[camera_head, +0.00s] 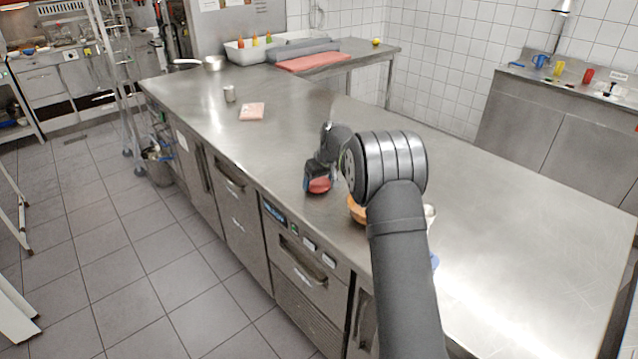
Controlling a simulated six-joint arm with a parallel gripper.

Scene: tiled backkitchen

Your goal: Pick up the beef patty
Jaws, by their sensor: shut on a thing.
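The beef patty (319,185) is a small red round thing at the front edge of the steel counter (480,210), near the middle of the picture. My gripper (317,182) points down at it and is shut on it. The patty shows between the fingers, and part of it is hidden by them. I cannot tell whether it touches the counter or is just above it.
An orange-brown round thing (357,210) is right of the patty, partly hidden by my arm. Something white and something blue show behind my arm. The counter's right side is clear.

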